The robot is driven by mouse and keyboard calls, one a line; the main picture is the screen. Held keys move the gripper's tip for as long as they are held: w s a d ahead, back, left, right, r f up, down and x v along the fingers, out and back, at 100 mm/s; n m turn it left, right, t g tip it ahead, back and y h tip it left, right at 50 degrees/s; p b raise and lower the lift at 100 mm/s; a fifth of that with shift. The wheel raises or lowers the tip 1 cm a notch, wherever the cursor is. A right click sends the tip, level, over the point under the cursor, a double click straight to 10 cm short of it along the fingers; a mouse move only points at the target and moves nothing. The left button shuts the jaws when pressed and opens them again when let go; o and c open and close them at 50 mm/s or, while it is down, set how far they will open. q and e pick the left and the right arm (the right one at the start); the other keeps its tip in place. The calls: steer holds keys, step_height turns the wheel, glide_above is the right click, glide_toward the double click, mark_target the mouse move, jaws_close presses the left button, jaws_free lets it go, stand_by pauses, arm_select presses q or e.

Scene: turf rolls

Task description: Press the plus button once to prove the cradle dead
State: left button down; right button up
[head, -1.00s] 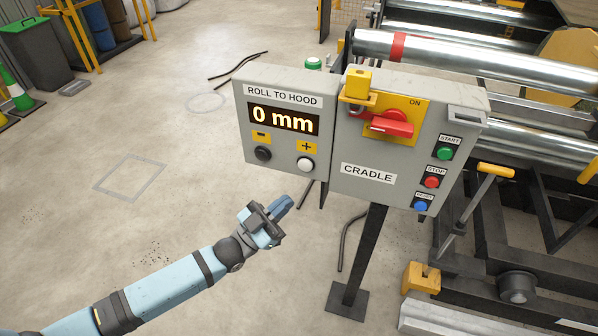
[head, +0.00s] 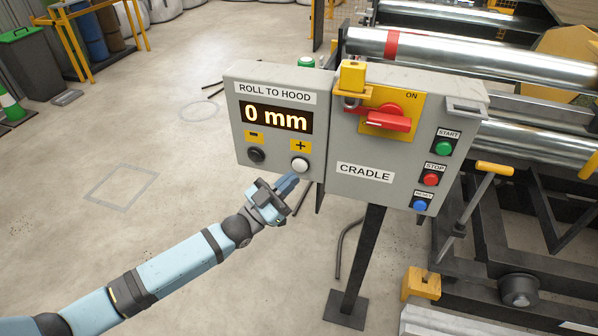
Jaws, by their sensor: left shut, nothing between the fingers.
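The grey control box marked ROLL TO HOOD (head: 238,120) stands in the middle of the head view. The CRADLE panel (head: 400,160) is joined on the right. It carries a red switch (head: 388,122) under an ON mark, with a yellow padlock (head: 352,77) beside it. My right gripper is not in view.
Green start (head: 444,147), red stop (head: 431,179) and blue reset (head: 420,205) buttons line the panel's right side. A dark post (head: 362,260) holds the box up. Steel rollers (head: 470,55) and machine frame fill the right. The floor at left is open.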

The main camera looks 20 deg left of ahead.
arm_select(q)
steer(key=shift+w, duration=0.7)
steer(key=shift+w, duration=0.15)
stand_by(1.5)
steer(key=shift+w+d, duration=0.1)
steer(key=shift+w, duration=0.2)
steer(key=shift+w+b, duration=0.4)
stand_by(0.5)
stand_by(0.4)
steer(key=shift+s+p, duration=0.55)
steer(key=shift+s, duration=0.3)
